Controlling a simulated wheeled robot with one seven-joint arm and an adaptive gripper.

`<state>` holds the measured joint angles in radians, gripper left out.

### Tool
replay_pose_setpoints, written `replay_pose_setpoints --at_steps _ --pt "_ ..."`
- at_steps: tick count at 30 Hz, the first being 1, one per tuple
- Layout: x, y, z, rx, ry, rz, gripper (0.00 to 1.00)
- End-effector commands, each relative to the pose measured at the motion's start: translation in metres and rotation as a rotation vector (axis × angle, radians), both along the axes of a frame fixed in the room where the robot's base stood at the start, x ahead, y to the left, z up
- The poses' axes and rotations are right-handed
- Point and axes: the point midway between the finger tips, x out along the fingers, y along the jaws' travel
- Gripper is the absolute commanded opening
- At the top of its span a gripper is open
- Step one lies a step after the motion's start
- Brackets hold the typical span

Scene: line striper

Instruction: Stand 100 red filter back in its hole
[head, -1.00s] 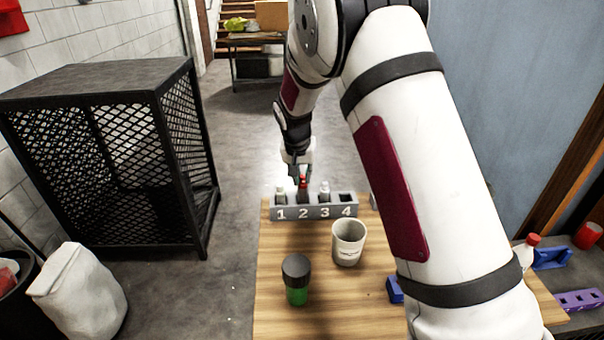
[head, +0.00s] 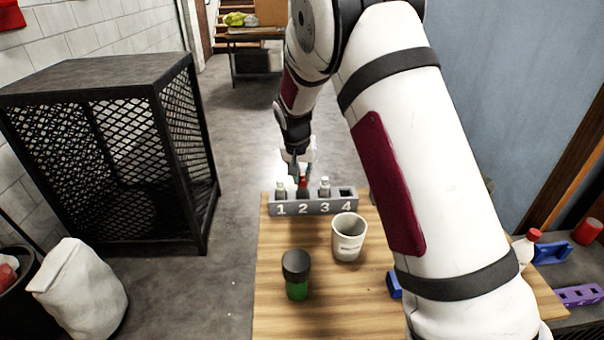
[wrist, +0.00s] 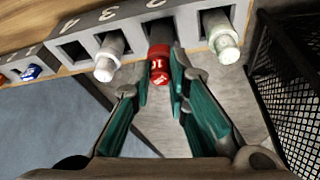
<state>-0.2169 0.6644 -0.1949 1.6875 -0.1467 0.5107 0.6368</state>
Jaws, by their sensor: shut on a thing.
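The grey rack (head: 333,208) has holes numbered 1 to 4 and stands at the far end of the wooden table. The red filter (head: 303,182) is at hole 2, and its red end (wrist: 158,72) shows in the wrist view between my fingers. My gripper (head: 299,174) is shut on it from above. How deep the filter sits in the hole is hidden. Pale-capped filters stand in hole 1 (head: 280,188) and hole 3 (head: 324,187). Hole 4 (wrist: 73,51) is empty.
A white mug (head: 348,238) and a green jar with a dark lid (head: 296,276) stand on the table (head: 275,240) nearer me. A blue item (head: 394,287) lies partly behind my arm. A black mesh cage (head: 110,150) stands left of the table.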

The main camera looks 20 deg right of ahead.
Motion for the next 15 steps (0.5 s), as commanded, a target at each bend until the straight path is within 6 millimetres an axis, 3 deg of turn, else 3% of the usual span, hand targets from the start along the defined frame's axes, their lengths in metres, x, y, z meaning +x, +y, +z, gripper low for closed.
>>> replay_pose_setpoints --at_steps 15 --pt "0.0005 0.0001 -0.009 0.0 -0.001 0.0 0.0"
